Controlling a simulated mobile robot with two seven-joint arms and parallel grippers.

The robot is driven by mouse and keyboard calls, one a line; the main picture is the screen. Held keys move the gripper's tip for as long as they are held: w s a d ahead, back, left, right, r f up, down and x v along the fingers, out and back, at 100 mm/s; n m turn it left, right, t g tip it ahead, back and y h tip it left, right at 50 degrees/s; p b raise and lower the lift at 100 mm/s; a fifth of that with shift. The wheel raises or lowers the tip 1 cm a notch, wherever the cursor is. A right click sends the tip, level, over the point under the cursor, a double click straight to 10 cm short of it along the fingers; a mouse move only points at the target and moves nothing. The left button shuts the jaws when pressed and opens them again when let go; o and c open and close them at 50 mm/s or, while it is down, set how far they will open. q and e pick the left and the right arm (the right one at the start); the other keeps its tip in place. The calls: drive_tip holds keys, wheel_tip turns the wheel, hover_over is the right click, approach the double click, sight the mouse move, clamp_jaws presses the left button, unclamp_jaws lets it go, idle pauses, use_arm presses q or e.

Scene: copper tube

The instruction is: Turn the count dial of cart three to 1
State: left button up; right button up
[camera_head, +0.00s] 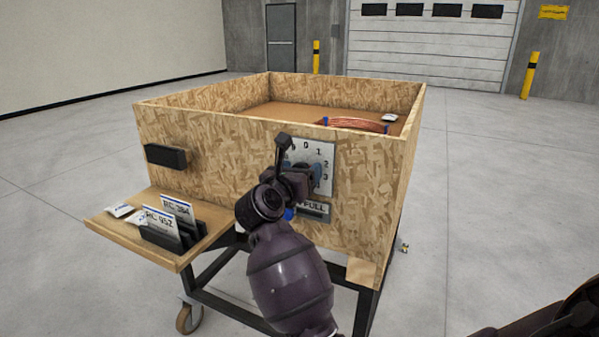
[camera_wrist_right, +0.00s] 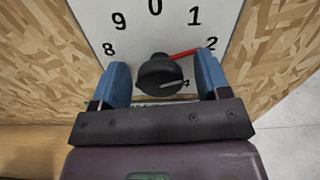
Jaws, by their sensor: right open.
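The count dial is a white plate (camera_head: 323,158) with black numerals on the front wall of a wooden cart box (camera_head: 365,205). In the right wrist view, its round black knob (camera_wrist_right: 158,74) has a red pointer (camera_wrist_right: 186,53) aimed up and right at the 2. My right gripper (camera_head: 302,172) is at the dial in the head view, hiding the knob and part of the plate. Its blue fingers (camera_wrist_right: 163,80) stand open on either side of the knob in the right wrist view, with visible gaps. I cannot read a cart number. My left gripper is not in view.
A sign ending in "FULL" (camera_head: 314,208) sits below the dial. A side shelf (camera_head: 122,229) holds cards in a black rack (camera_head: 172,238). A black box (camera_head: 165,156) is on the front wall. Open floor surrounds the cart.

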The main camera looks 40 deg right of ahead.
drive_tip(key=c, duration=0.9)
drive_tip(key=shift+r+n+p, duration=0.2)
drive_tip(key=shift+n+p, duration=0.1)
drive_tip(key=shift+p, duration=0.15)
drive_tip(key=shift+r+n+p, duration=0.25)
drive_tip(key=shift+n+p, duration=0.25)
drive_tip(key=shift+p, duration=0.25)
drive_tip(key=shift+n+p, duration=0.3)
drive_tip(key=shift+p, duration=0.15)
drive_tip(key=shift+n+p, duration=0.8)
drive_tip(key=shift+p, duration=0.1)
drive_tip(key=shift+n+p, duration=0.7)
drive_tip(key=shift+f+n+p, duration=0.2)
drive_tip(key=shift+n+p, duration=0.3)
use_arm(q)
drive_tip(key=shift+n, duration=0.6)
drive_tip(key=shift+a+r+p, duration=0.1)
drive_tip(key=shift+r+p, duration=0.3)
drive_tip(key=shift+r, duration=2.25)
use_arm(e)
drive_tip(key=shift+f+n, duration=0.3)
drive_tip(key=shift+n, duration=0.2)
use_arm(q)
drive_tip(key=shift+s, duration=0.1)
